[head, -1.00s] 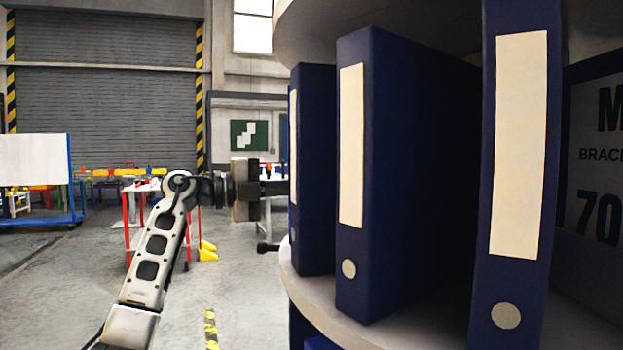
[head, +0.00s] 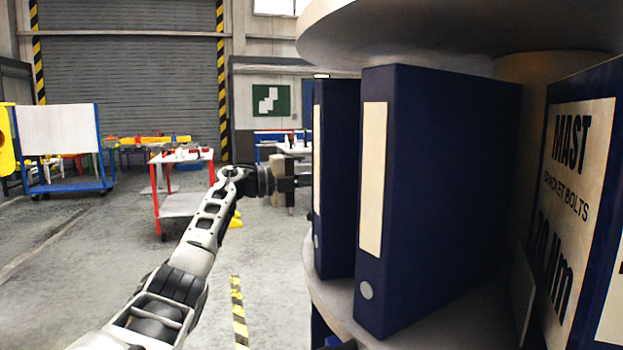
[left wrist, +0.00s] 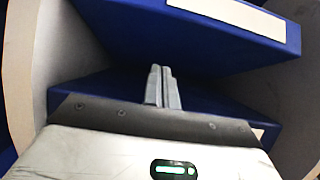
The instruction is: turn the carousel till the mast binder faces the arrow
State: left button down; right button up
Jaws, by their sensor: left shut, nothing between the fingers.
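The mast binder (head: 574,165) stands on the carousel at the right edge of the head view. The carousel (head: 330,300) has a pale round shelf below and a disc above. Two other dark blue binders with blank spine labels, a nearer one (head: 440,190) and a farther one (head: 340,180), stand left of it. My left gripper (head: 303,181) is at the carousel's left side, its tips partly hidden. In the left wrist view its closed, empty fingers (left wrist: 162,85) point between blue binders. No arrow is visible.
A red-legged table (head: 182,205) and a blue trolley with a white board (head: 60,135) stand in the background at left. A yellow-black floor strip (head: 237,310) lies in front of the carousel. The grey floor at left is clear.

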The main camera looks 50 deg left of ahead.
pick_arm(q)
jog(key=b+v, duration=0.7)
jog(key=v, duration=0.9)
pick_arm(e)
jog(key=shift+w+a+f+t+y, duration=0.15)
jog(key=shift+f+t, duration=0.1)
jog(key=shift+f, duration=0.35)
jog(key=shift+s+a+f+t+y, duration=0.15)
jog(key=shift+f+t, duration=0.1)
jog(key=shift+f, duration=0.35)
pick_arm(q)
jog(key=shift+d, duration=0.1)
pick_arm(e)
jog(key=shift+w, duration=0.1)
